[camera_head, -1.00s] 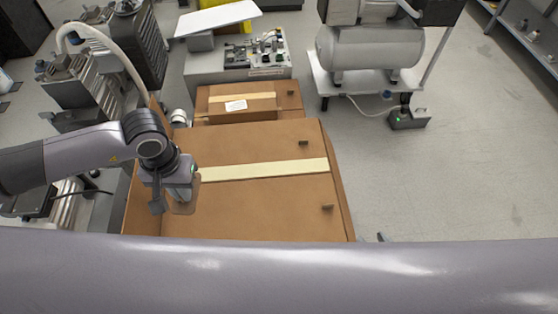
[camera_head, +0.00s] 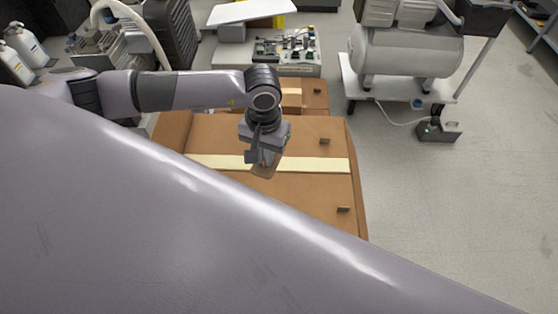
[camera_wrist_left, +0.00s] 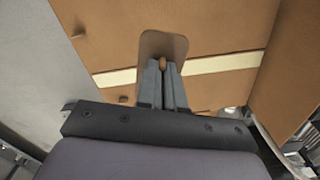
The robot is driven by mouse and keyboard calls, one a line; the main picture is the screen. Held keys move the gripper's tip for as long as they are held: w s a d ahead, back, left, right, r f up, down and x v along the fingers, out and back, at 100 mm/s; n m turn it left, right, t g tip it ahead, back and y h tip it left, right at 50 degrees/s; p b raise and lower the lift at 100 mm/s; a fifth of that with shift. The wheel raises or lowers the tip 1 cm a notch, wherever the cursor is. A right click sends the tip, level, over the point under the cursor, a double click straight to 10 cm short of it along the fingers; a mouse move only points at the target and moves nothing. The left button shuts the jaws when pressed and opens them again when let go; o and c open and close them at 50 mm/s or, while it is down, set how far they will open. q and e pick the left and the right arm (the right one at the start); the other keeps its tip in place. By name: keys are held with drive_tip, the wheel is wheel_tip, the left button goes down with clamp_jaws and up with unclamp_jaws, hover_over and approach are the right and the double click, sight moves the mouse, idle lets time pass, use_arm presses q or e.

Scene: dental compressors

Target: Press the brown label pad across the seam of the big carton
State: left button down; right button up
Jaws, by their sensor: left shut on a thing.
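The big carton (camera_head: 308,192) lies below my left arm, with a cream tape strip (camera_head: 322,164) running across its top along the seam. My left gripper (camera_head: 264,162) is over the middle of the carton, shut on the brown label pad (camera_head: 263,171). In the left wrist view the pad (camera_wrist_left: 163,42) is a rounded brown plate at the fingertips (camera_wrist_left: 162,66), and it overlaps the tape strip (camera_wrist_left: 215,63) in the picture. I cannot tell whether the pad touches the carton. My right gripper is not in view.
A smaller carton (camera_head: 314,97) stands behind the big one, with a control box (camera_head: 285,56) beyond it. A compressor tank on a white cart (camera_head: 405,56) is at the back right. Bare floor (camera_head: 455,200) lies right of the carton. A large grey surface hides the lower left.

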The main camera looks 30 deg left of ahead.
use_arm(q)
drive_tip(key=w+a+f+n+b, duration=0.35)
drive_tip(key=w+f+b, duration=0.65)
drive_tip(key=f+b, duration=0.6)
drive_tip(key=b, duration=0.5)
hover_over(275, 176)
drive_tip(key=shift+w+d+f+n, duration=0.1)
drive_tip(key=shift+f+n, duration=0.05)
drive_tip(key=shift+f, duration=0.65)
drive_tip(key=shift+w+f+n, duration=0.1)
drive_tip(key=shift+f, duration=0.7)
drive_tip(key=shift+f+b, duration=0.7)
drive_tip(key=shift+f, duration=0.1)
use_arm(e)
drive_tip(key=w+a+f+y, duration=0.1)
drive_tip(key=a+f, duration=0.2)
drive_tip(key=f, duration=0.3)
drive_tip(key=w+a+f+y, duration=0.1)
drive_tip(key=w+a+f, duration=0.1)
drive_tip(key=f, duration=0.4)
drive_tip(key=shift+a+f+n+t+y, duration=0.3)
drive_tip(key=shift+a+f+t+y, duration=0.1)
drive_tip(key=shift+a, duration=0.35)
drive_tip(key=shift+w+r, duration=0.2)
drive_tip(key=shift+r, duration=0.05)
